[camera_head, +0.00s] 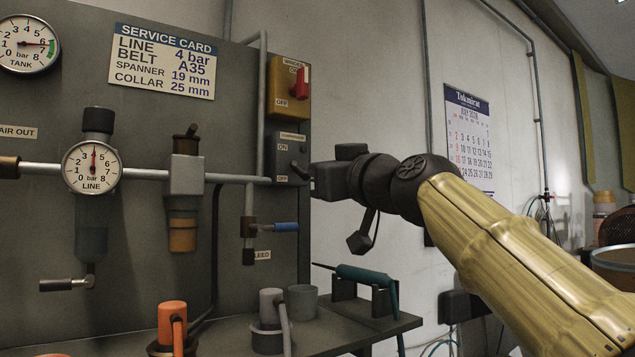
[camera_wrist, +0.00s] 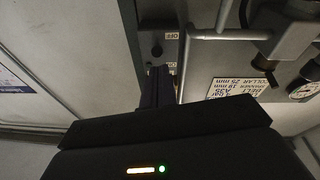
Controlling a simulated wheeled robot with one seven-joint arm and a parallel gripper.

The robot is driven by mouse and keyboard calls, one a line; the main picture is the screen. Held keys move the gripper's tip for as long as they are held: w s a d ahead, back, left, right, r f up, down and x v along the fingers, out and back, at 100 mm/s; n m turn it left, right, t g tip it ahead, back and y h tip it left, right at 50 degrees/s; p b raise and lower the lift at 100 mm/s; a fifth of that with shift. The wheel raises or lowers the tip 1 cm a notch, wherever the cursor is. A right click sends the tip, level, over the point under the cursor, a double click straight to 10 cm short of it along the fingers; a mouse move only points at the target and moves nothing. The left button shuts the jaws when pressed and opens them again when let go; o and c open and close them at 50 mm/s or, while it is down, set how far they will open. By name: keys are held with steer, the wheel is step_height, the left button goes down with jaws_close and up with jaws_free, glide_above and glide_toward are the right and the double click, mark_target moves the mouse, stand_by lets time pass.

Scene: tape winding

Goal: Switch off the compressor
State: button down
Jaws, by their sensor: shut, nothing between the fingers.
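The compressor switch is a dark grey box (camera_head: 283,147) on the right edge of the panel, marked ON above and OFF below. A short dark lever (camera_head: 297,168) seems to slant down to the right on it, low near OFF; the gripper's tips crowd it, so its exact position is unclear. My gripper (camera_head: 312,178) is shut and empty, its tips at the right side of the box, close to the lever. I cannot tell whether they touch. The wrist view, upside down, shows the box (camera_wrist: 150,38) just beyond the shut fingers (camera_wrist: 158,80).
A yellow switch box (camera_head: 285,103) with a red handle is directly above. Left are a line gauge (camera_head: 92,167), pipes and a service card (camera_head: 163,60). Below, a blue-handled bleed valve (camera_head: 284,226) and a shelf with a teal-handled tool (camera_head: 365,275).

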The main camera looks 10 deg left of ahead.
steer(key=b+v, duration=0.4)
steer(key=v, duration=0.2)
steer(key=shift+s+f, duration=0.15)
steer(key=shift+f, duration=0.05)
steer(key=shift+d, duration=0.1)
